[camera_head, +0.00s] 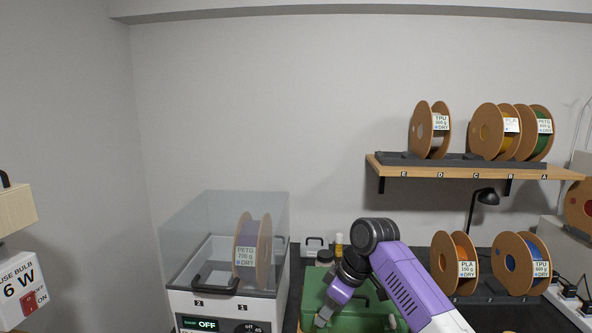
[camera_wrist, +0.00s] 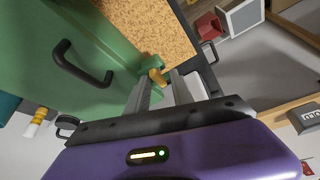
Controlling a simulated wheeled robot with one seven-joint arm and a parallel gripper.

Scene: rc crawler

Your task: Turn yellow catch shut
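The yellow catch (camera_wrist: 158,76) shows in the wrist view on a green bracket at the edge of a green box (camera_wrist: 60,35). A cork-brown panel (camera_wrist: 150,30) lies beside it. My gripper (camera_wrist: 160,84) is open, its two grey fingers apart, with the catch at their tips, seemingly between them. I cannot tell whether they touch it. In the head view my gripper (camera_head: 322,319) points down over the green box (camera_head: 312,290), and the catch cannot be made out there.
A black handle (camera_wrist: 83,65) stands up from the green box near my fingers. In the head view a clear-lidded dryer (camera_head: 225,308) with a spool stands left of the box. Spools (camera_head: 455,262) stand to the right, and a shelf (camera_head: 470,173) with more spools hangs above.

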